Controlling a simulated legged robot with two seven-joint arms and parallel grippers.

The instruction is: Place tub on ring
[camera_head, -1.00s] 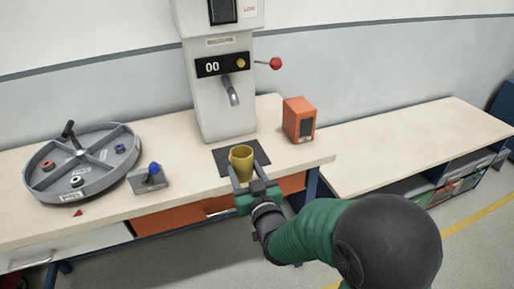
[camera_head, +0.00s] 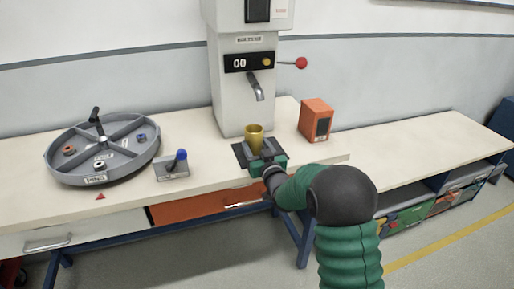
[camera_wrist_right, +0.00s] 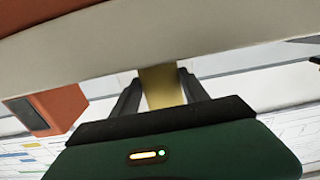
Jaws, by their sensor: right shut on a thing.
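The yellow tub (camera_head: 254,137) is upright over the dark mat (camera_head: 239,154) in front of the grey-white machine. My right gripper (camera_head: 256,150) is shut on the tub; the right wrist view also shows the tub (camera_wrist_right: 161,86) between the two dark fingers. I cannot tell whether the tub touches the mat. At the left of the bench lies a round grey tray (camera_head: 62,172), divided by spokes, with small coloured rings in its compartments and a label on its front rim. My left gripper is not in view.
The machine (camera_head: 230,100) has a spout (camera_head: 256,88) above the tub and a red-knobbed lever (camera_head: 301,63). An orange box (camera_head: 317,118) stands to the right. A small grey block with a blue knob (camera_head: 181,156) stands between tray and mat.

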